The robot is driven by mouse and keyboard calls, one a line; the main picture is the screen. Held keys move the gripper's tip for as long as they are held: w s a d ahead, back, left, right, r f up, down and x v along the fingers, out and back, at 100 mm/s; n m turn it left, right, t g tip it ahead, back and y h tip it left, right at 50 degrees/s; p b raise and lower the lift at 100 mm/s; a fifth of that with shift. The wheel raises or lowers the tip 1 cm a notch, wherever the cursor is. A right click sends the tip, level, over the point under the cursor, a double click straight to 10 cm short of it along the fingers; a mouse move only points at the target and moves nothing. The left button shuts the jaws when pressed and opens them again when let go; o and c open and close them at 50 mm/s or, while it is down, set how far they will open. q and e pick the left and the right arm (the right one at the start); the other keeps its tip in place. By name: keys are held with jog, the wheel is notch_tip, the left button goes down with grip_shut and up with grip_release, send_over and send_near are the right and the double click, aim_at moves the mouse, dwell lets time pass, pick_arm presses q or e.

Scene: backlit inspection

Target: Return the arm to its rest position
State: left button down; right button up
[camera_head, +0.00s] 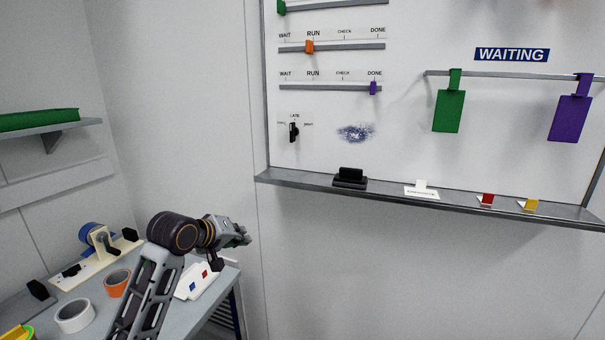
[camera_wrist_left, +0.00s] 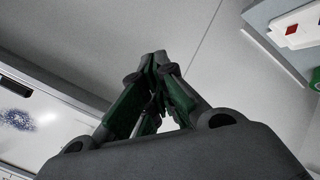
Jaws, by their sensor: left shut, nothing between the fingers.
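My left arm comes in at the lower left in the head view, over the work table. My left gripper (camera_head: 241,235) is in front of the bare wall, left of and below the whiteboard's tray. In the left wrist view its fingers (camera_wrist_left: 155,62) meet at the tips, and nothing shows between them. It touches no object that I can see. My right gripper is in neither view.
The whiteboard (camera_head: 400,150) carries sliders and hanging tags. Its tray (camera_head: 265,175) holds a black eraser (camera_head: 350,178) and small cards. The table (camera_head: 215,290) holds an orange tape roll (camera_head: 117,283), a white roll (camera_head: 74,316) and a white card (camera_head: 193,283). A shelf (camera_head: 75,130) is at left.

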pick_arm(q)
jog(key=s+a+f+m+g+y, duration=0.3)
jog(key=s+f+m+g, duration=0.15)
jog(key=s+f, duration=1.8)
jog(key=s+a+f+m+g+y, duration=0.25)
jog(key=s+f, duration=0.35)
jog(key=s, duration=0.5)
notch_tip(320, 180, down, 33)
jog(key=s, duration=0.2)
jog(key=s+a+f+g, duration=0.1)
jog(key=s+a+f, duration=0.1)
jog(key=s+f, duration=0.8)
jog(key=s+a+f+g, duration=0.1)
jog(key=s+a+f, duration=0.2)
jog(key=s+f, duration=0.7)
jog(key=shift+s, duration=1.3)
jog(key=shift+f+h, duration=0.1)
jog(key=shift+h, duration=0.15)
